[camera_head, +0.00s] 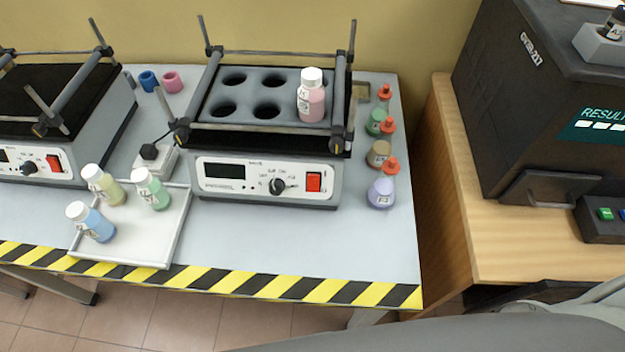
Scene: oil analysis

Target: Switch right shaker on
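The right shaker (216,173) stands on the grey table in the head view. Its white front panel has a dark, blank display (224,171), a black knob (278,186) and a red rocker switch (314,182) at the right. I cannot tell the switch's position. A bottle with pink liquid (311,98) stands in one hole of the shaker's grey rack (250,92); the other visible holes are empty. The left shaker (98,112) is partly cut off at the left edge. Neither gripper is in view.
A white tray (150,246) holds three bottles in front of the shakers. Several small flasks with red stoppers, including a lilac one (381,193), line the right side. A striped edge (250,284) bounds the table. A dark analyser (520,110) stands on a wooden desk (450,190).

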